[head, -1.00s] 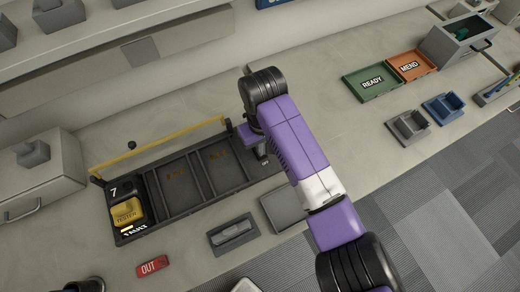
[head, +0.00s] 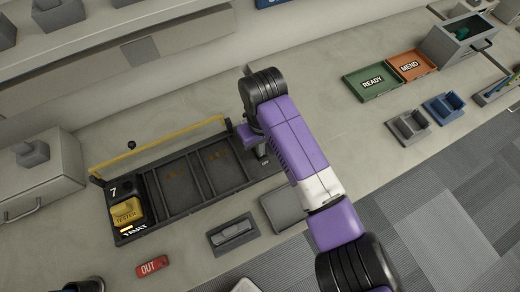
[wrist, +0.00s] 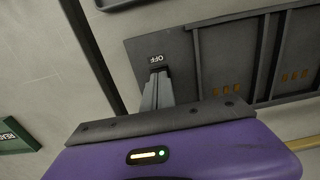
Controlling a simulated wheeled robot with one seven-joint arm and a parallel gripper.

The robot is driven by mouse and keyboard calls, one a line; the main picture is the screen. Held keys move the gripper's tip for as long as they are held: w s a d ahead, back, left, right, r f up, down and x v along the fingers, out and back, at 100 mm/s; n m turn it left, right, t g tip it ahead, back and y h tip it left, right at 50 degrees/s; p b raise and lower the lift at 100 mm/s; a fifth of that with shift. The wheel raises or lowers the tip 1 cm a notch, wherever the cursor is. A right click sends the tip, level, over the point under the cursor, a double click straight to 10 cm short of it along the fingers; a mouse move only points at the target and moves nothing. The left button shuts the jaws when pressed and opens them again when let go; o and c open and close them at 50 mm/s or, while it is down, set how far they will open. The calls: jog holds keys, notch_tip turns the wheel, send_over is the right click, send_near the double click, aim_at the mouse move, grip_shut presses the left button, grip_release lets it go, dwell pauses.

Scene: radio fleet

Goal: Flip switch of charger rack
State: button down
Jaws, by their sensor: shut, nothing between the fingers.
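The charger rack (head: 188,213) is a long dark tray with divided bays, lying on the counter in the head view. It has a yellow bar (head: 160,146) along its back and a yellow tester block at its left end. My gripper (head: 262,156) is over the rack's right end, pointing down. In the wrist view the rack (wrist: 228,60) fills the upper right. My gripper (wrist: 156,80) is shut and empty there, its fingertips just beside a small OFF label (wrist: 157,59). The switch itself is not clearly seen; the fingers or arm may hide it.
A grey tray (head: 233,235) and a red OUT tag (head: 152,266) lie in front of the rack. Green READY (head: 371,83) and orange MEND (head: 410,66) trays lie to the right. A grey cabinet (head: 40,172) stands at the left.

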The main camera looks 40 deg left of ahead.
jog(key=shift+f+b, duration=0.35)
jog(key=shift+f, duration=0.4)
dwell(0.3)
notch_tip(320, 180, up, 7)
jog(key=p, duration=0.7)
dwell(0.3)
dwell(0.5)
